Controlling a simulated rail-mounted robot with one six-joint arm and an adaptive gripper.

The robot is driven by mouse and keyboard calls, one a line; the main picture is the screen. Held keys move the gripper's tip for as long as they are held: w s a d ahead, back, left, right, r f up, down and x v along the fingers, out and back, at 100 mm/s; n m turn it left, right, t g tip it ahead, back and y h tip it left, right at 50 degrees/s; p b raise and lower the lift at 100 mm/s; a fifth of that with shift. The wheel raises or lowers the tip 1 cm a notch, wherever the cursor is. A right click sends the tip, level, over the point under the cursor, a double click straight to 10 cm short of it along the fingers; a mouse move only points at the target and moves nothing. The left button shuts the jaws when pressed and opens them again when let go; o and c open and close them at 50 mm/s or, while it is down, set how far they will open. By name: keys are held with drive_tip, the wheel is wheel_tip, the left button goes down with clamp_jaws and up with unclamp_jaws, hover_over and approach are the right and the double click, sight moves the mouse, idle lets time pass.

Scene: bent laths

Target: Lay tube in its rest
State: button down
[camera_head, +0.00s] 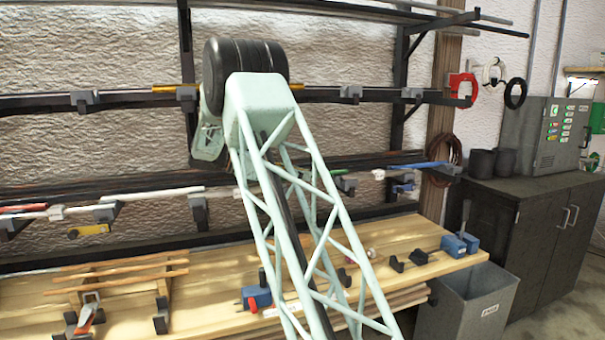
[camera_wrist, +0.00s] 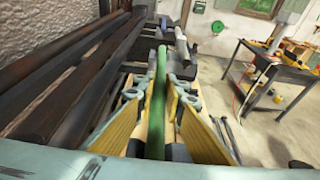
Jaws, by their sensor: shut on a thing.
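The tube (camera_wrist: 157,105) is green and lies lengthwise between the yellow fingers of my gripper (camera_wrist: 161,100) in the wrist view. My gripper is shut on it. The tube's far end points away toward grey holder blocks (camera_wrist: 181,42) beside the dark rack bars. I cannot tell which block is its rest, or whether the tube touches one. In the head view my own arm hides the gripper and most of the tube. A small green piece (camera_head: 345,184) shows at the lower rack just right of my arm; I cannot tell if it is the tube.
Dark wall racks (camera_head: 320,95) carry bars and grey holders (camera_head: 350,92). A blue bar (camera_head: 428,166) lies on the lower rack at right. The wooden bench (camera_head: 215,258) below holds a slatted frame (camera_head: 125,272) and blue clamps (camera_head: 453,245). A grey bin (camera_head: 478,300) stands right.

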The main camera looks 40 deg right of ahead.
drive_tip(key=shift+f, duration=0.4)
drive_tip(key=c, duration=2.7)
unclamp_jaws()
drive_tip(key=shift+r, duration=0.1)
drive_tip(key=shift+r, duration=0.15)
drive_tip(key=shift+p+v, duration=0.7)
drive_tip(key=shift+v, duration=1.3)
